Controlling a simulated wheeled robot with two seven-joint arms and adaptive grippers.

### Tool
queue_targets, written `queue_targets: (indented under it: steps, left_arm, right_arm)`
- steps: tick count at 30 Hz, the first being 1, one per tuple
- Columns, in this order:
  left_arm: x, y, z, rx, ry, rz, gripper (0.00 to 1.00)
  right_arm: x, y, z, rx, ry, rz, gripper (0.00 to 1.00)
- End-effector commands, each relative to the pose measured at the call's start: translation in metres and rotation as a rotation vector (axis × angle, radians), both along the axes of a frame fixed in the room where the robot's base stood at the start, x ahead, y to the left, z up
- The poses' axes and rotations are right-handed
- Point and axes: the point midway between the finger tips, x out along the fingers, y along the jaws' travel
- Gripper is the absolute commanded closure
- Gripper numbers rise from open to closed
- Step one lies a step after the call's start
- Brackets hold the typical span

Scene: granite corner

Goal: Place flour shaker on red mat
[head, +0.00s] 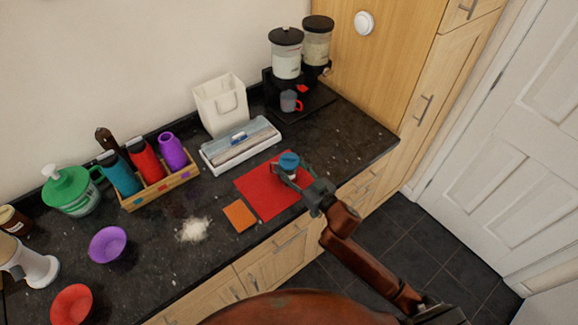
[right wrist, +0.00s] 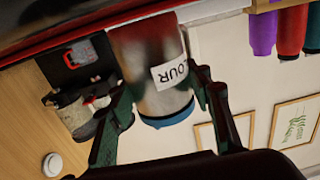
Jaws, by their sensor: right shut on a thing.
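The flour shaker (right wrist: 152,68) is a metal cylinder with a blue top and a white label reading "OUR" in the right wrist view. In the head view its blue top (head: 289,161) shows over the upper right part of the red mat (head: 262,194). My right gripper (head: 291,176) is shut around the shaker's sides; its fingers also show in the right wrist view (right wrist: 160,95). The shaker looks upright and at or very close to the mat; I cannot tell whether its base touches. My left gripper is not in view.
Behind are a white-and-blue box (head: 240,145), a white bin (head: 221,104) and a cereal dispenser (head: 286,60). A bottle crate (head: 160,190) and bowls (head: 108,245) stand left.

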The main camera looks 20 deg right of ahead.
Motion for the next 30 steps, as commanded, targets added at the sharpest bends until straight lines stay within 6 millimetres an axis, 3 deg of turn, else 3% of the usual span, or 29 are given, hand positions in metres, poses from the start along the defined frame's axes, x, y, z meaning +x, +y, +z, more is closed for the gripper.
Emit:
queue_targets:
  steps: [5,6,13,24,30]
  left_arm:
    - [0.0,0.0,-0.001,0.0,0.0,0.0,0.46]
    - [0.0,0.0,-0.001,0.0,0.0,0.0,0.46]
    - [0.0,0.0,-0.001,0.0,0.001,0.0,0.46]
    - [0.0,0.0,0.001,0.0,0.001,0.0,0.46]
    - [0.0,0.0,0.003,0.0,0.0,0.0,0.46]
  right_arm:
    - [0.0,0.0,-0.002,0.0,-0.001,0.0,0.83]
    - [0.0,0.0,-0.004,0.0,0.001,0.0,0.54]
    - [0.0,0.0,-0.003,0.0,0.001,0.0,0.38]
    - [-0.001,0.0,0.002,-0.001,0.0,0.0,0.37]
    - [-0.03,-0.013,0.0,0.0,0.003,-0.002,0.37]
